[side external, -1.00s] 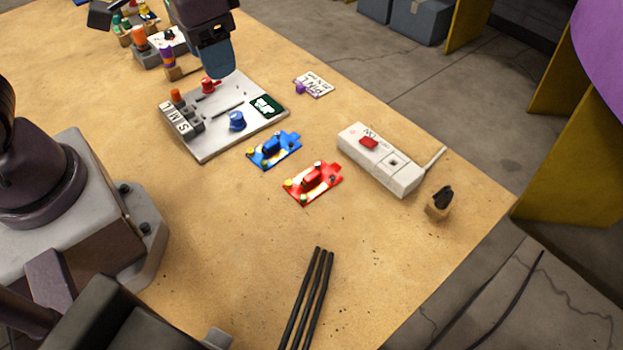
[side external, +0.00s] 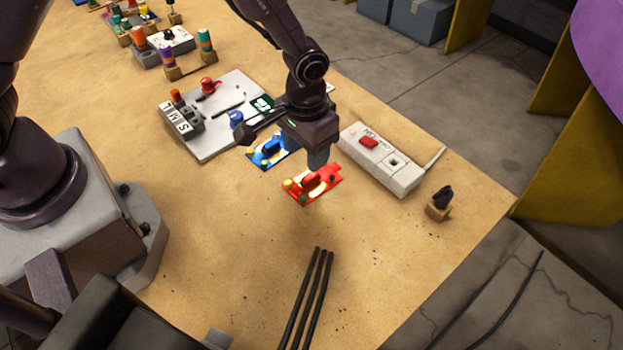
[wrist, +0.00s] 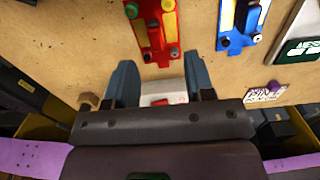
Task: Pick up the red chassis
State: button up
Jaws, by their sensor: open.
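The red chassis (side external: 313,184) lies flat on the wooden table in the side view, with a red block on top and small round yellow, green and dark parts at its corners. It also shows at the top of the wrist view (wrist: 156,30), partly cut off by the frame edge. My gripper (side external: 318,163) is above its far edge, fingers pointing down. In the wrist view my gripper (wrist: 160,82) has its two blue-grey fingers apart with nothing held between them. The height of the fingertips over the chassis is hard to judge.
A blue chassis (side external: 268,151) lies just left of the red one. A white box with a red switch (side external: 383,160) stands close on the right. A grey panel (side external: 205,148) is behind left. Black rods (side external: 306,300) lie in front, with bare table around them.

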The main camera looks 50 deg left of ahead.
aim_at(312, 176)
jog(key=f, duration=0.6)
jog(key=shift+w+d+f, duration=0.2)
jog(key=shift+w+d, duration=0.05)
jog(key=shift+d, duration=0.1)
jog(key=shift+c, duration=0.2)
grip_shut()
